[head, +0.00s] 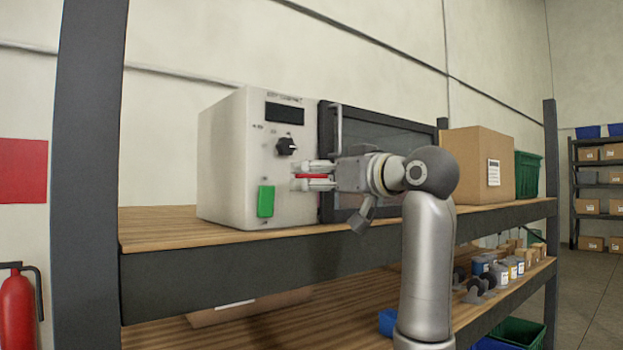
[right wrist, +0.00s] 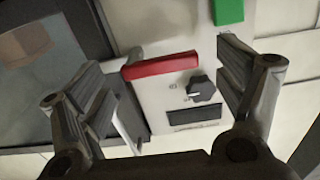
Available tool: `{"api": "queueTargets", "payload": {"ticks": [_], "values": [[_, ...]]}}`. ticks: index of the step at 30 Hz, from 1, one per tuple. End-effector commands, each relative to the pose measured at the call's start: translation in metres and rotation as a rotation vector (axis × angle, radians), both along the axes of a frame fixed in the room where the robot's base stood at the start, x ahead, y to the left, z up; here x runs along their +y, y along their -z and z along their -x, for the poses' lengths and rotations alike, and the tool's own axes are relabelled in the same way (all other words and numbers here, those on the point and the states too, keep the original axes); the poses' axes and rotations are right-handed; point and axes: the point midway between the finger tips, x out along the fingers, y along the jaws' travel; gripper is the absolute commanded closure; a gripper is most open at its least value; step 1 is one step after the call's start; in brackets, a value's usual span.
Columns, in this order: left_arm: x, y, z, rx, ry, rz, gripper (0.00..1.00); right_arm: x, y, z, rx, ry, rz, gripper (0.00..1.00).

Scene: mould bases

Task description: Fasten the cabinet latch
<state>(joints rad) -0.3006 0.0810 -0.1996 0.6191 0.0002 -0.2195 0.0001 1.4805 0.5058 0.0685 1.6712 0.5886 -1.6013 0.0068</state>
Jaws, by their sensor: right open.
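The white cabinet (head: 232,160) stands on the upper shelf, with a dark framed door (head: 390,138) on its right side. A red latch bar (head: 312,176) lies roughly level on the front, by the seam between panel and door; it also shows in the right wrist view (right wrist: 160,65). My right gripper (head: 301,177) is at the latch, open, with one finger above and one below the bar in the head view. In the right wrist view the bar lies between the spread fingers (right wrist: 168,80); I cannot tell whether either finger touches it. My left gripper is not in view.
The panel has a black knob (head: 287,146), a green button (head: 266,201) and a dark display (head: 285,113). A vertical door handle (head: 337,128) is close above my gripper. A cardboard box (head: 478,165) stands to the right. A dark post (head: 88,180) is at left.

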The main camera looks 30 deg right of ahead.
Motion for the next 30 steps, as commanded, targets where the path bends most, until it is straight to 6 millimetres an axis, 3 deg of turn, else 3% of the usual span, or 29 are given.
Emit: {"api": "queueTargets", "payload": {"ticks": [6, 12, 30], "values": [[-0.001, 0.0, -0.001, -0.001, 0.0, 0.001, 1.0, -0.004, -0.001, 0.049, -0.004, 0.002, 0.002, 0.12], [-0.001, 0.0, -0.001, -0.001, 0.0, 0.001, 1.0, -0.006, 0.0, 0.076, -0.002, 0.001, 0.0, 0.12], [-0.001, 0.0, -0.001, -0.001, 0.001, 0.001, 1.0, -0.007, 0.0, 0.084, 0.0, 0.0, -0.001, 0.12]]}}
